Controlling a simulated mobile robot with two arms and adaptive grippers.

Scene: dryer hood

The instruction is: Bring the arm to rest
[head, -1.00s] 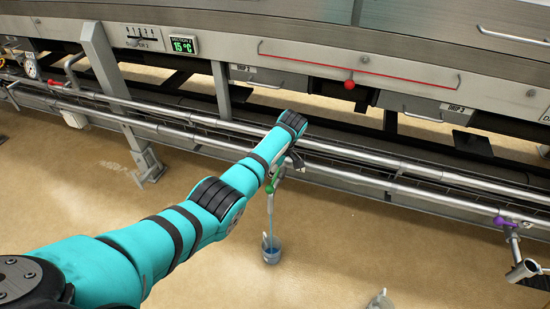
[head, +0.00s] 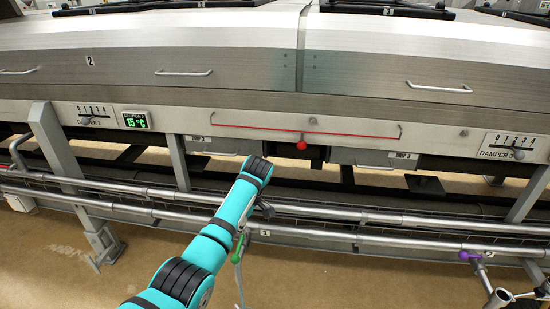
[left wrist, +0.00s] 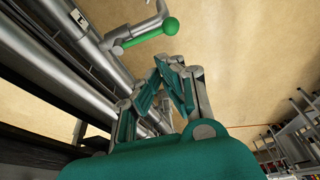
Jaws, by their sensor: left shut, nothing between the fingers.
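My left arm (head: 215,242) is teal with black bands and reaches from the bottom of the head view toward the pipe rails. My left gripper (left wrist: 172,66) is shut and empty in the left wrist view. In the head view, only a small dark part of it shows beside the end of the arm. A green valve handle (left wrist: 145,36) is just beyond the fingertips, apart from them in the picture. The same green handle (head: 238,248) shows beside the arm in the head view. My right gripper is not in view.
Two long steel pipes (head: 350,213) run along the front of the dryer hood (head: 180,55). A red bar with a red knob (head: 302,145) is on the hood's front. A purple valve handle (head: 468,256) is at lower right. Open floor (head: 50,260) lies below the pipes.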

